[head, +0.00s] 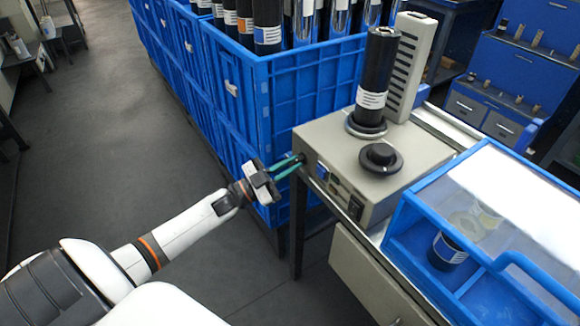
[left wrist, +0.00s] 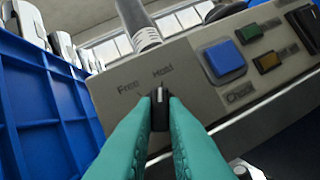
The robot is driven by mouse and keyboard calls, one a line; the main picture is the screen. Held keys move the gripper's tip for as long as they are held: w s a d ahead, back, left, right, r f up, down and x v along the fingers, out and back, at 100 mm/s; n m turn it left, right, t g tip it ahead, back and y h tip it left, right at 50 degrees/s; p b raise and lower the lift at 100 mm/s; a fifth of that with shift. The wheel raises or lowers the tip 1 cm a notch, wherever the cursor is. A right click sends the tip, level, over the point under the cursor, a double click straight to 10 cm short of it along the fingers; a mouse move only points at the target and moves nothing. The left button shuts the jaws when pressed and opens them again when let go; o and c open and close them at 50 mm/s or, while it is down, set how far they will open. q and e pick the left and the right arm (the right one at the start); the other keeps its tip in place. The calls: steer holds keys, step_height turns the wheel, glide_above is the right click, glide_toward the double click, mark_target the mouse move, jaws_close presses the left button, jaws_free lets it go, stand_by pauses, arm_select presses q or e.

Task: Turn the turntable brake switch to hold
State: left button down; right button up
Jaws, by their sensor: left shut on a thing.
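The brake switch (left wrist: 160,110) is a small black knob with a white pointer line on the front panel of the grey wrapper unit (head: 335,145). "Free" is printed at its upper left and "Hold" above it. In the left wrist view the white line points up toward "Hold". My left gripper (head: 298,160) has teal fingers on both sides of the knob, shut on it; the fingers also show in the left wrist view (left wrist: 160,128). The fingers hide the knob's lower sides. My right gripper is not in view.
A blue button (left wrist: 224,58) and smaller green and amber ones sit right of the switch. A black roll (head: 378,75) stands upright on the unit's turntable. Blue crates (head: 290,100) of rolls stand close on the left. A blue clear-lidded bin (head: 480,230) is at right.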

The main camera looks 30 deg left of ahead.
arm_select(q)
steer(key=shift+r+m, duration=0.1)
steer(key=shift+m, duration=0.6)
steer(key=shift+w, duration=0.1)
steer(key=c, duration=1.5)
jaws_free()
steer(key=shift+g+h, duration=0.3)
steer(key=shift+o, duration=0.2)
steer(key=v, duration=1.2)
steer(key=shift+d, duration=0.1)
